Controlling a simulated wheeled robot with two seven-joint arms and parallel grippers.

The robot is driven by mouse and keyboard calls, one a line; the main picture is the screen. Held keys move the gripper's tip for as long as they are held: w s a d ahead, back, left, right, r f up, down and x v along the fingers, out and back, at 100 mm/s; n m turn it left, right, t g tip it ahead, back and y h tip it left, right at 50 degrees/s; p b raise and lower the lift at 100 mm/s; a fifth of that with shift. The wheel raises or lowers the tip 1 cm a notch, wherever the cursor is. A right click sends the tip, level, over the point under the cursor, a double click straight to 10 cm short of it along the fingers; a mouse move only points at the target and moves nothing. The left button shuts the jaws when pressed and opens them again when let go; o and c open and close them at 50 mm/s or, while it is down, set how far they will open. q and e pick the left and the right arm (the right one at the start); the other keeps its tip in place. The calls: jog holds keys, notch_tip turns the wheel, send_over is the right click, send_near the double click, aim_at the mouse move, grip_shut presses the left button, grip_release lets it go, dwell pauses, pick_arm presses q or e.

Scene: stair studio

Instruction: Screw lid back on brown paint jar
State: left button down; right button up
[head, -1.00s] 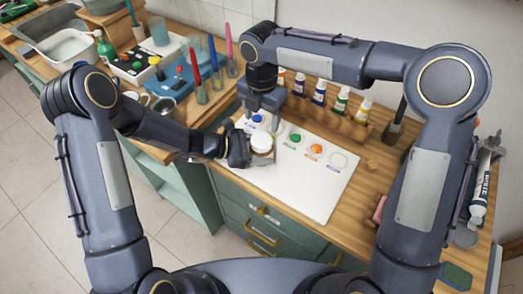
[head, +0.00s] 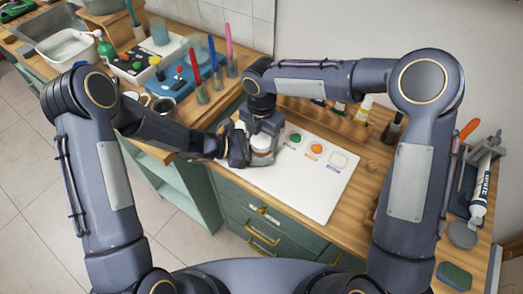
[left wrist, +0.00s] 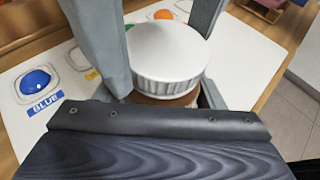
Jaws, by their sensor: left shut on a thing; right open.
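The brown paint jar (left wrist: 165,99) stands upright at the front left of the white mat (head: 310,183). In the left wrist view the white ribbed lid (left wrist: 168,58) rests on top of it, roughly level. Whether its thread is engaged cannot be seen. My left gripper (head: 246,153) is shut on the jar from the left side, low on its body. My right gripper (head: 264,146) is above the jar, pointing down. Its open fingers stand on both sides of the lid, apart from it as far as I can tell. In the head view the right gripper mostly hides the lid.
The mat has green (head: 295,138) and orange (head: 315,149) paint spots, and a blue one (left wrist: 36,82) with a label. A wooden rack with paint tubes (head: 363,107) stands behind. Pens in cups (head: 200,92) are at the left back.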

jog(key=c, duration=0.8)
jog(key=m, duration=1.4)
jog(key=shift+m, duration=0.3)
jog(key=o, duration=1.2)
jog(key=shift+c, duration=0.2)
notch_tip(320, 180, up, 12)
